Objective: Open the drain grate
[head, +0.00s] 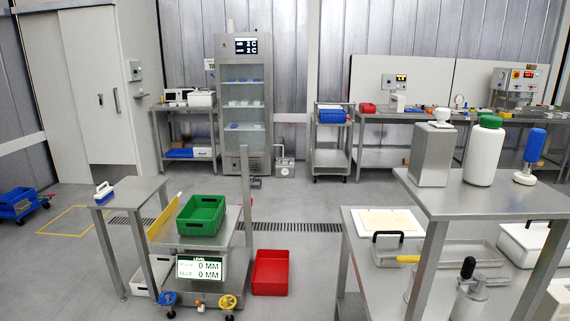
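A long, narrow drain grate (297,227) with dark slots lies in the grey floor, running left to right across the middle of the head view. It looks flush with the floor. Part of it is hidden behind the steel cart, and a short stretch shows again to the left of the cart. I cannot tell whether any section of it is loose or lifted. Neither of my grippers is in view.
A steel cart (200,240) carrying a green crate (201,214) stands in front of the grate. A red crate (270,272) sits on the floor beside it. A steel table (345,240) blocks the right front. Open floor (290,200) lies behind the grate.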

